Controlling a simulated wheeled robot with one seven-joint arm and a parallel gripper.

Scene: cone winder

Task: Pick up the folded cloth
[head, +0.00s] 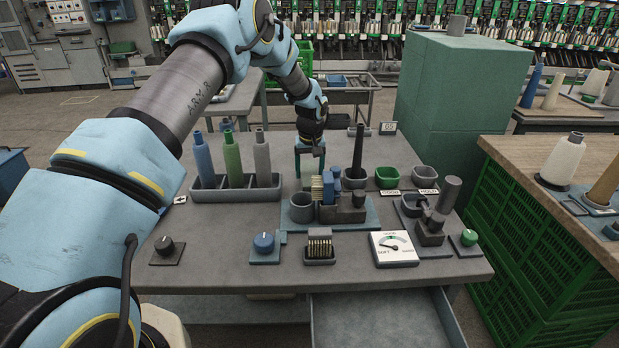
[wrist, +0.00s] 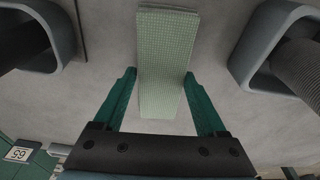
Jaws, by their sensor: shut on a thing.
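The folded cloth (wrist: 167,50) is a pale green checked strip in the wrist view. It lies between the two green fingers of my gripper (wrist: 160,76), which is shut on it. In the head view my gripper (head: 312,152) points down at the back of the grey workbench, behind the brush and cup stand.
A rack with blue, green and grey cones (head: 233,160) stands left of my gripper. A dark upright spindle (head: 358,150), a green bowl (head: 387,177) and a grey bowl (head: 424,178) are to its right. A small number plate (head: 388,128) stands at the back edge.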

